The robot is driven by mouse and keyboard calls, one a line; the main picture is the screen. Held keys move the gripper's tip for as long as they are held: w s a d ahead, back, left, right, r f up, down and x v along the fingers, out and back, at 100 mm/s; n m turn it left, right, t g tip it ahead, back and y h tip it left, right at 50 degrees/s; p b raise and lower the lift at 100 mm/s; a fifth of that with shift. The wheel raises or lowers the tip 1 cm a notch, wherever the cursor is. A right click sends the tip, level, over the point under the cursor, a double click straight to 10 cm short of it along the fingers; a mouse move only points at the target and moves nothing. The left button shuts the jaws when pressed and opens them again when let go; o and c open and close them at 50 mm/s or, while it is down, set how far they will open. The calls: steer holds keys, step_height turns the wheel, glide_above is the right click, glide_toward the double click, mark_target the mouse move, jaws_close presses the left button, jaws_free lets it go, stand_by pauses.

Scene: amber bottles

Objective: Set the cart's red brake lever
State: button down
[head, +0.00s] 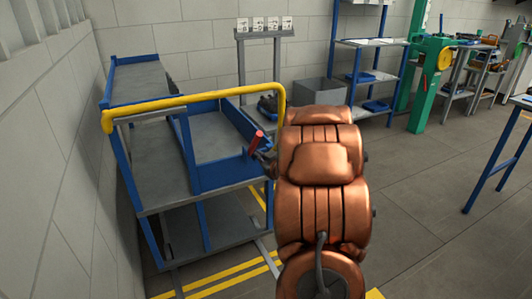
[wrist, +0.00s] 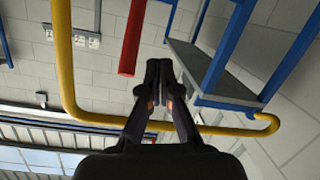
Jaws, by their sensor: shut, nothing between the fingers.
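The cart (head: 228,176) stands at the left in the head view, with a blue frame, grey shelves and a yellow handle rail (head: 190,97). Its red brake lever (head: 256,142) is at the cart's right side, tilted, with its top leaning right. In the wrist view the red lever (wrist: 132,38) hangs from the top edge, just left of my gripper (wrist: 159,68). The fingers are shut and empty, close beside the lever's end; I cannot tell whether they touch it. In the head view my copper arm hides most of the gripper, and the lever's base is unclear.
The yellow rail (wrist: 65,60) bends around the gripper's left and far side in the wrist view. A wall is close on the cart's left. A blue shelf rack (head: 352,75) and a green machine (head: 424,80) stand behind. Floor at the right is open before a blue-legged table (head: 490,165).

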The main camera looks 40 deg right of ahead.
mark_target(261, 137)
steer(key=s+d+f+t+b, duration=0.2)
steer(key=s+t+b, duration=0.1)
steer(key=s+t, duration=0.1)
steer(key=s+d+f+t+y+b, duration=0.1)
steer(key=s+d+t+b, duration=0.1)
steer(key=s, duration=0.3)
steer(key=shift+s+f+m+t+b, duration=0.35)
steer(key=shift+t+b, duration=0.2)
steer(key=shift+t, duration=0.35)
steer(key=x, duration=1.4)
steer(key=shift+a+f, duration=0.1)
steer(key=shift+a, duration=0.1)
